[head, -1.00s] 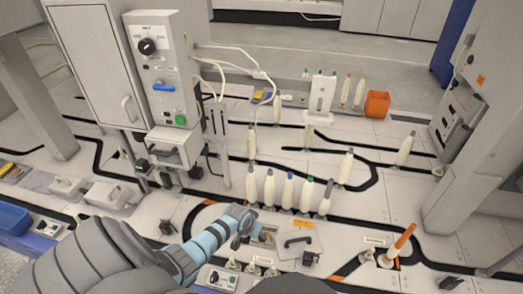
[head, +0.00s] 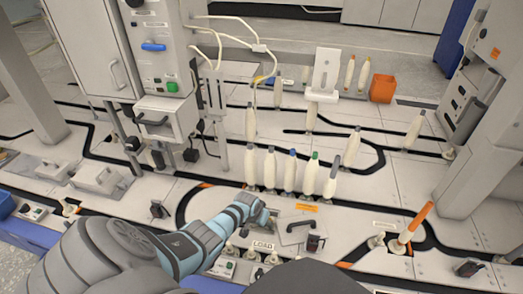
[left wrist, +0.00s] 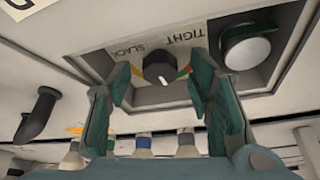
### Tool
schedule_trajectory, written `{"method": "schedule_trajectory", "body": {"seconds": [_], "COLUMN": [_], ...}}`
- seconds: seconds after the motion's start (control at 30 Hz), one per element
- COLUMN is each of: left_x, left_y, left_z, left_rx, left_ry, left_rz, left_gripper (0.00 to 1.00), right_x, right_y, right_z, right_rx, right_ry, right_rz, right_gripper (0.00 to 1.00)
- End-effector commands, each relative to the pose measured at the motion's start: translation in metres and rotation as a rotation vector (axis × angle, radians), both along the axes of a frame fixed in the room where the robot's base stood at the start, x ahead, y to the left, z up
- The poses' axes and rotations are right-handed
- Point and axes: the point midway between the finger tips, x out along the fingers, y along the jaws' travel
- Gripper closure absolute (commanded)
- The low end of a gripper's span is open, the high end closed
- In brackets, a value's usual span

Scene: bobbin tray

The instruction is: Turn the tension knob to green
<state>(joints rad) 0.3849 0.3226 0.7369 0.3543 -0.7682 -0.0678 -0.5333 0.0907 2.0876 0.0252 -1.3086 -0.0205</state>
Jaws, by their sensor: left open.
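The tension knob (left wrist: 158,68) is a black round dial on a grey panel, near the middle of the left wrist view. Its pale pointer mark faces down in that picture. SLACK and TIGHT are printed above it, and parts of a coloured scale show beside it, with red and green near the right finger. My left gripper (head: 262,217) reaches over this small panel in the head view and hides the knob there. In the left wrist view my left gripper's fingers (left wrist: 160,84) are open, one on each side of the knob, with gaps showing. My right gripper is not in view.
A large round pale button (left wrist: 245,52) sits right of the knob. A black handle on a plate (head: 297,226) is just right of my left gripper. Several bobbins (head: 290,170) stand behind it.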

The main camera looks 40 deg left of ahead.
Motion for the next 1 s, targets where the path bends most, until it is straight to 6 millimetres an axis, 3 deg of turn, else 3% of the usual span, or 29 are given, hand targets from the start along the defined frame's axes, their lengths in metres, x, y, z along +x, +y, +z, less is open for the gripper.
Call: {"method": "schedule_trajectory", "body": {"seconds": [0.3,0.6,0.7,1.0], "left_x": [0.0,0.0,0.0,0.001], "left_y": [0.0,0.0,-0.001,-0.002], "left_z": [-0.001,-0.001,0.0,0.0], "left_rx": [0.0,0.0,-0.001,-0.001], "left_ry": [0.0,0.0,0.002,0.001], "left_rz": [0.0,0.0,0.019,0.253], "left_gripper": [0.53,1.0,1.0,1.0], "right_x": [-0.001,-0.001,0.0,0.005], "right_y": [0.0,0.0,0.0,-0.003], "right_z": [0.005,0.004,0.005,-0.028], "right_rx": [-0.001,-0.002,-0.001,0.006], "right_ry": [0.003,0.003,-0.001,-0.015], "right_rz": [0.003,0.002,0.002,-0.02], "right_gripper": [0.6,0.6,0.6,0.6]}}
